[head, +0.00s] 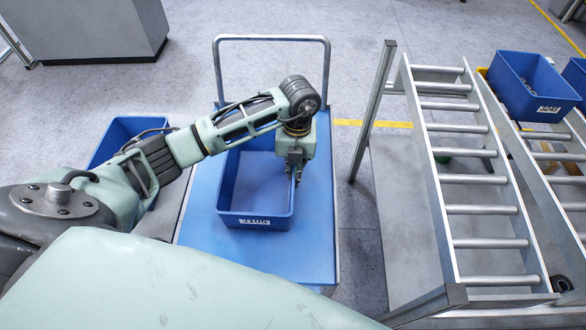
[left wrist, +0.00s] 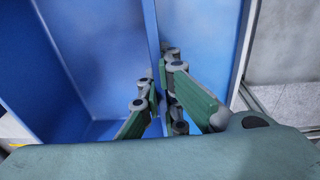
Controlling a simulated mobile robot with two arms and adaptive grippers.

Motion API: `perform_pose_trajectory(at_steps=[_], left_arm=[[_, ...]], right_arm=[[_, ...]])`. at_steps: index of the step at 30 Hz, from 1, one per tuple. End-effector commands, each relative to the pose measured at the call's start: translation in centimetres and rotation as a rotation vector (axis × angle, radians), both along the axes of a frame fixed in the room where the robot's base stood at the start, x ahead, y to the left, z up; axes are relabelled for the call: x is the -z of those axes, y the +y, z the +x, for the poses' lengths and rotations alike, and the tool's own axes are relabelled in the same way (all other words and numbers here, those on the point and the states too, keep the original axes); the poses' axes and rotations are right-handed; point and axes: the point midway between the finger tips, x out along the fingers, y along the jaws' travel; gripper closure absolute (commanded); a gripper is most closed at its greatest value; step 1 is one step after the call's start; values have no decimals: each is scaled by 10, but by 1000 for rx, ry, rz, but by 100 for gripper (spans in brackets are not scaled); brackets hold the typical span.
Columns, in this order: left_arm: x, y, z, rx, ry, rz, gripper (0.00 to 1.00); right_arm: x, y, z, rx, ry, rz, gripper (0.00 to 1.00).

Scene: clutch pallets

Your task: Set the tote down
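The blue tote (head: 256,221) with a white label on its near wall is upright over the blue deck of a cart (head: 311,262). It looks empty, and I cannot tell for sure whether its base touches the deck. My left gripper (head: 295,172) points down at the tote's right wall. In the left wrist view the fingers of the left gripper (left wrist: 161,92) sit on both sides of the tote wall (left wrist: 153,50), close together on its rim. The arm hides part of the tote's far left side. My right gripper is not in view.
The cart's grey handle (head: 271,38) rises behind the tote. Another blue tote (head: 104,148) stands left, partly behind my arm. A roller conveyor (head: 470,180) stands right, with a labelled blue tote (head: 547,108) beyond it. Bare deck shows in front of the held tote.

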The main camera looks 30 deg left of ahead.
Motion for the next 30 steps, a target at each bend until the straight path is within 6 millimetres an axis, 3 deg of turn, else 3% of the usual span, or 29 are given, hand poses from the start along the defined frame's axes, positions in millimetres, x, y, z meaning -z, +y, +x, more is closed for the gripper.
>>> perform_pose_trajectory(at_steps=[4, 12, 21, 26, 30], left_arm=[[3, 0, 0, -1, 0, 1, 100], [2, 0, 0, -1, 0, 1, 77], [0, 0, 0, -1, 0, 1, 77], [-14, 0, 3, -2, -4, 1, 77], [-42, 0, 5, 0, -5, 0, 77]], right_arm=[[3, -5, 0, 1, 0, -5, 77], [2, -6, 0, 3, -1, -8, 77], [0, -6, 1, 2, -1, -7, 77], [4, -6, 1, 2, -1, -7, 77], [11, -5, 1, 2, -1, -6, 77]])
